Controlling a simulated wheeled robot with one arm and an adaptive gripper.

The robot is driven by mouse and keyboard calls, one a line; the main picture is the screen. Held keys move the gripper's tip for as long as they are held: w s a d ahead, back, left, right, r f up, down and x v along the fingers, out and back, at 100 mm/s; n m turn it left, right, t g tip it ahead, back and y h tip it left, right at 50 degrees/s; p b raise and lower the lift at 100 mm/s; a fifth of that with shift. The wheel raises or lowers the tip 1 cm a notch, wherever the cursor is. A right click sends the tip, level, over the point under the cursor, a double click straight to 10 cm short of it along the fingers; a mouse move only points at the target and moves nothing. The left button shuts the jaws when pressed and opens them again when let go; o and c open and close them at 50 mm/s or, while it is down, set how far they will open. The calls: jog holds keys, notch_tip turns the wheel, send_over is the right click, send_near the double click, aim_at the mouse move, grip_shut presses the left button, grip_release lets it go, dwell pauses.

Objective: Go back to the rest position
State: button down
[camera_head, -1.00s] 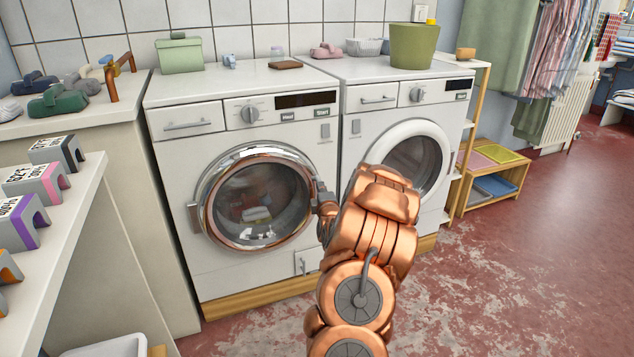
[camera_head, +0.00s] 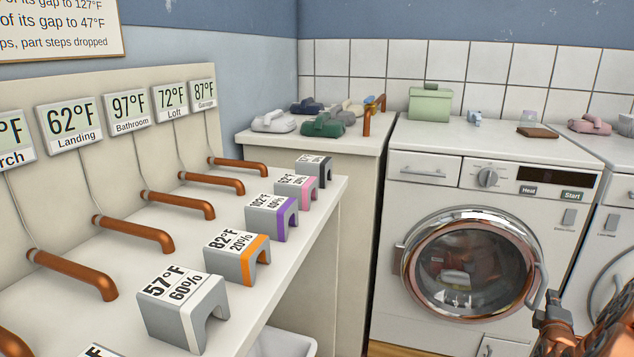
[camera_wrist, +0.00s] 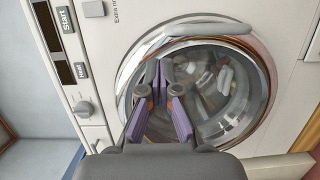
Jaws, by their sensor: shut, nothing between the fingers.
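My gripper (camera_wrist: 161,72) is shut and empty, its purple-padded fingers close together at the tips in the wrist view. It points at the round glass door (camera_wrist: 222,95) of the left washing machine, and I cannot tell the exact gap. That door (camera_head: 470,265) looks closed, with colored laundry behind the glass. Its curved grey handle (camera_wrist: 195,30) is beside my gripper, apart from the fingers in the wrist view. In the head view only part of my copper arm shows at the lower right edge, and the fingertips are hard to make out.
A white counter (camera_head: 235,325) at left carries copper pipes (camera_head: 160,200) and several grey blocks with labels (camera_head: 185,310). Temperature displays (camera_head: 68,127) line its back panel. A side cabinet (camera_head: 350,145) with folded cloths stands beside the washer. A green box (camera_head: 430,105) sits on the washer top.

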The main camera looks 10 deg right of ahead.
jog(key=w+a+r+m+g+y+p, duration=0.1)
jog(key=w+a+r+y+p, duration=0.25)
jog(key=a, duration=0.35)
jog(key=w+a+r+g+y+p, duration=0.1)
jog(key=w+a+r+y+p, duration=0.2)
jog(key=a, duration=0.4)
jog(key=s+a+r+m+g+y+p, duration=0.15)
jog(key=a+r+p, duration=0.25)
jog(key=a, duration=0.4)
jog(key=s+a+r+m+g+y+p, duration=0.15)
jog(key=a+r+p, duration=0.25)
jog(key=a, duration=0.4)
jog(key=s+a+r+m+g+p, duration=0.2)
jog(key=s+a+r, duration=0.4)
jog(key=s, duration=0.5)
jog(key=s+a+r+m+g+y+p, duration=0.1)
jog(key=s+a+r+g+p, duration=0.3)
jog(key=s+a, duration=0.5)
jog(key=s+a+r+m+g+y+p, duration=0.1)
jog(key=s+a+r+g+p, duration=0.3)
jog(key=s, duration=0.8)
jog(key=a+r+m+p, duration=0.1)
jog(key=a+r+p, duration=0.1)
jog(key=a+r, duration=0.1)
jog(key=shift+s+a+r+m+p, duration=0.3)
jog(key=shift+s+r, duration=0.1)
jog(key=shift+r, duration=0.4)
jog(key=shift+y, duration=0.25)
